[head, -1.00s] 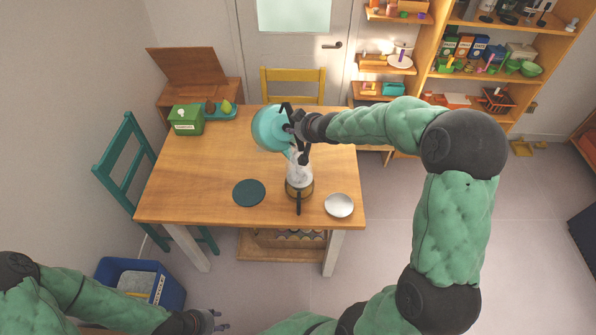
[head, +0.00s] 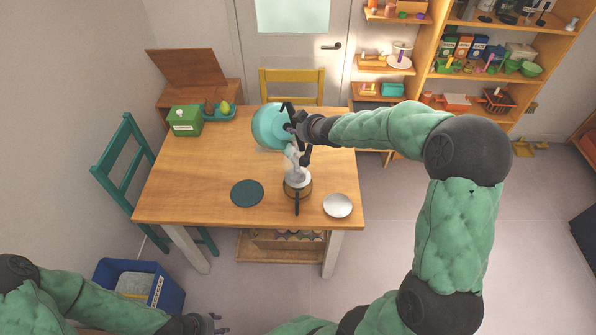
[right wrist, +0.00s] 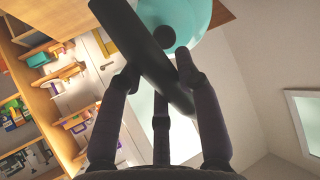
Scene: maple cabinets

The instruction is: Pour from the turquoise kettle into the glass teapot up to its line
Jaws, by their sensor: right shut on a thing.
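The turquoise kettle (head: 268,128) is tilted above the table, its lower side toward the glass teapot (head: 297,177). My right gripper (head: 294,127) is shut on the kettle's black handle, which crosses the right wrist view (right wrist: 150,60) between the fingers. The teapot stands upright on the table under the kettle's spout side, with a dark handle toward the front and a brown band low down. A pale shape shows at its top; I cannot make out a stream, the liquid level or the line. My left gripper (head: 214,325) is low at the bottom edge, away from the table; its fingers look apart.
On the wooden table (head: 190,190) lie a dark round mat (head: 247,193) and a pale dish (head: 338,205), either side of the teapot. A green box (head: 185,121) and a teal tray (head: 219,117) with fruit are at the back left. Chairs stand left and behind.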

